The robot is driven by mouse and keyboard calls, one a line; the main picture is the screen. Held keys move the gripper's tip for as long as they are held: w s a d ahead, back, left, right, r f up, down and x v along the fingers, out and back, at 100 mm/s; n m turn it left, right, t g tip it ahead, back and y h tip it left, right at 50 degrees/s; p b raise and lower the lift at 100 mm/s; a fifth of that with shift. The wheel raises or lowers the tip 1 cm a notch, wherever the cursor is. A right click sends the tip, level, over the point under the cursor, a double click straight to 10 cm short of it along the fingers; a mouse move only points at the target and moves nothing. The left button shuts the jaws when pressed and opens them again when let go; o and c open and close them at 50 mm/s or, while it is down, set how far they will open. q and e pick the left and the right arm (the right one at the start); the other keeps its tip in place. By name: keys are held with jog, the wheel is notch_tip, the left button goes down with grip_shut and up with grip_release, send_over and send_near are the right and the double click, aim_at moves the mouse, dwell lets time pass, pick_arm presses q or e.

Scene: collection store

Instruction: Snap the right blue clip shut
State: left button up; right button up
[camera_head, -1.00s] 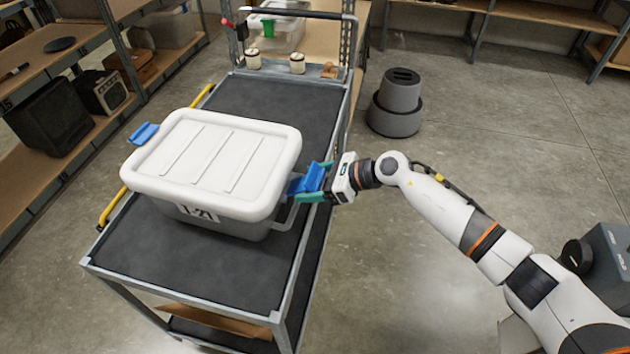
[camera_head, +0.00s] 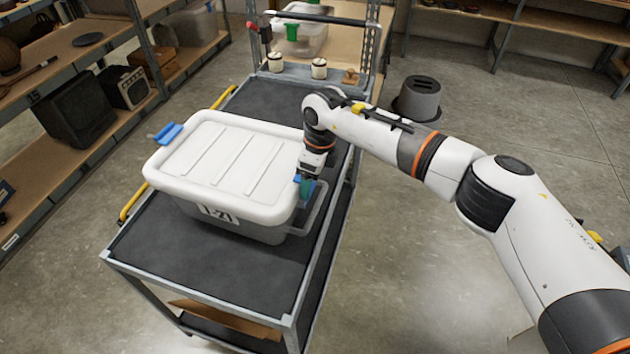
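A grey bin (camera_head: 262,231) with a white lid (camera_head: 232,165) and a label on its front sits on the cart's top shelf. The left blue clip (camera_head: 167,133) sticks out from the lid's left edge, raised. My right gripper (camera_head: 306,188) points down at the lid's right edge, at the right blue clip (camera_head: 299,180). Most of that clip is hidden by the gripper, and I cannot tell whether it is shut or whether the fingers grip it. My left gripper is not in view.
The cart's dark top shelf (camera_head: 223,268) has free room in front of the bin. Two small white jars (camera_head: 319,68) stand at the cart's far end. Shelves line the left side. A grey cylindrical object (camera_head: 418,98) stands on the floor at right.

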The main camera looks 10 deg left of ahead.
jog(key=shift+d+f+h, duration=0.2)
jog(key=shift+h, duration=0.4)
jog(key=shift+s+b, duration=0.1)
jog(key=shift+b, duration=0.2)
jog(key=o, duration=1.4)
jog(key=shift+r, duration=0.1)
notch_tip(320, 180, up, 10)
jog(key=b, duration=0.2)
jog(key=shift+d+r+b, duration=0.1)
jog(key=shift+r+b, duration=0.15)
jog(key=shift+b, duration=0.15)
jog(key=shift+r, duration=0.7)
